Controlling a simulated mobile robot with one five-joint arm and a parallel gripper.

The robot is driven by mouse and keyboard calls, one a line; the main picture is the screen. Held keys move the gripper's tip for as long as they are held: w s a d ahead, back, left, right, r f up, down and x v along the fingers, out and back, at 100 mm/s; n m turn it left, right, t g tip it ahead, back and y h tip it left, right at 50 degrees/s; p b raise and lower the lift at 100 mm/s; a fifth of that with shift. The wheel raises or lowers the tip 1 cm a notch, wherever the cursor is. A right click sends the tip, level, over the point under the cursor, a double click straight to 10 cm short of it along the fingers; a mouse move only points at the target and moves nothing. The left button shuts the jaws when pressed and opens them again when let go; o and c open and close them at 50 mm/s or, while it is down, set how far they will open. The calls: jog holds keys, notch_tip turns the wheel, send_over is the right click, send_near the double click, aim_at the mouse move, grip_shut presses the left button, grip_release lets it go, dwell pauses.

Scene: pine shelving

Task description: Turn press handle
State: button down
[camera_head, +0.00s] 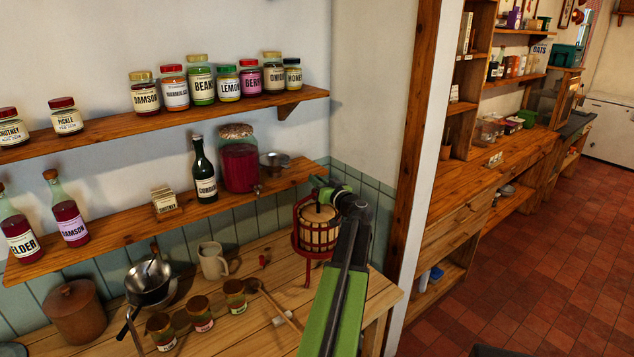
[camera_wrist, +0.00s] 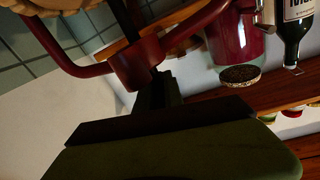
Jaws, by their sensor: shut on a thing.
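The fruit press (camera_head: 318,236), a slatted wooden basket in a red metal frame with red legs, stands upright on the wooden worktop. My gripper (camera_head: 322,187) is at the top of the press and hides most of the handle in the head view. In the wrist view, which is turned over, the dark red press handle (camera_wrist: 72,62) shows its bars and hub close up. My gripper (camera_wrist: 158,90) reaches to the hub side and is shut on the handle. The exact contact is dark and partly hidden.
Two wooden shelves (camera_head: 215,109) with jars and bottles hang behind. A large dark red jar (camera_head: 240,165) and a metal funnel (camera_head: 273,161) stand near the press. A wooden spoon (camera_head: 272,300), small jars and a mug (camera_head: 212,262) are on the worktop. A wall post (camera_head: 420,150) is at right.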

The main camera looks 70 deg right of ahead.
jog(key=shift+w+n+t+y, duration=0.1)
jog(key=shift+n+t+y, duration=0.4)
jog(key=shift+n+y, duration=0.15)
jog(key=shift+a+y, duration=0.1)
jog(key=shift+y, duration=0.25)
jog(key=c, duration=1.5)
grip_release()
jog(key=shift+w, duration=0.1)
jog(key=shift+o, duration=0.2)
jog(key=v, duration=1.7)
jog(key=shift+s+f, duration=0.3)
